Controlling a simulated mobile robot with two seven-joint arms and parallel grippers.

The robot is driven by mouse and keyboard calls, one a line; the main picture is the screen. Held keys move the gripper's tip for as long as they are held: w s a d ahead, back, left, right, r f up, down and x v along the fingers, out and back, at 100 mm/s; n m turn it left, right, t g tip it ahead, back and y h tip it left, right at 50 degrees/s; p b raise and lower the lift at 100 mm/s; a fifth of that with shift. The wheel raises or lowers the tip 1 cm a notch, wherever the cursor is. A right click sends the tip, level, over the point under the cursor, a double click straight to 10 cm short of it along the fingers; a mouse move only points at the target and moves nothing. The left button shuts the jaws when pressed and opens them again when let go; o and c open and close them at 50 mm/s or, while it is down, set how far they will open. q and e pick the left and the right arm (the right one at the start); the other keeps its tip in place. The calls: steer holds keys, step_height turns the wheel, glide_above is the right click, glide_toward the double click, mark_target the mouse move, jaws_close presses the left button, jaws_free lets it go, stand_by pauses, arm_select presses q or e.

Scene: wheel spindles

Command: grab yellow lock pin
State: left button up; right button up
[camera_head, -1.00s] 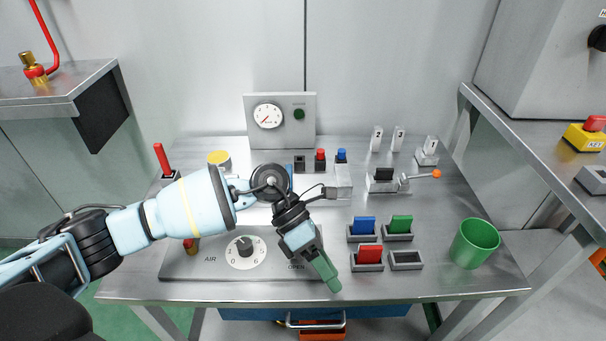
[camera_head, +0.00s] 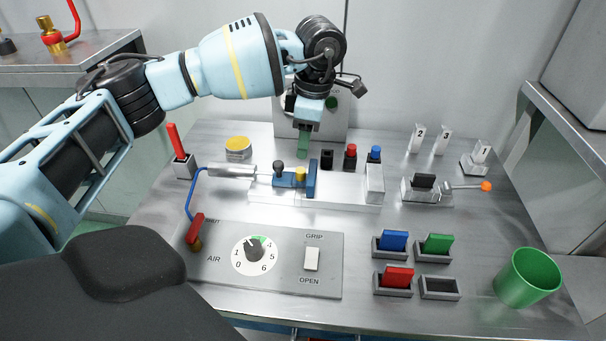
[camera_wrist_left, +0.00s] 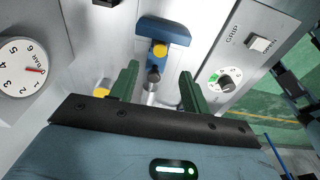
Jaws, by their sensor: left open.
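A small yellow pin (camera_head: 300,174) stands upright in the blue block (camera_head: 287,181) of the clamp fixture, between a dark knob (camera_head: 278,167) and the raised blue jaw plate (camera_head: 312,180). It also shows in the left wrist view (camera_wrist_left: 159,50), beyond the fingertips. My left gripper (camera_head: 303,147) has green fingers and hangs above and behind the fixture in the head view. In the left wrist view it is open and empty (camera_wrist_left: 158,78), with the dark knob (camera_wrist_left: 152,74) showing between the fingertips. My right gripper is not in view.
Black, red (camera_head: 350,157) and blue-topped pins stand behind the fixture. A yellow-topped cylinder (camera_head: 238,147) is at its left. The control panel (camera_head: 215,272) lies in front. Coloured blocks in holders (camera_head: 394,280) and a green cup (camera_head: 527,277) are at the right.

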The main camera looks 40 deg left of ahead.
mark_target(300, 170)
arm_select(q)
steer(key=shift+s+a+f, duration=0.1)
steer(key=shift+a+f, duration=0.05)
steer(key=shift+f, duration=1.65)
steer(key=shift+s+a+f, duration=0.1)
steer(key=shift+a+f, duration=0.05)
steer(key=shift+f, duration=1.65)
jaws_close()
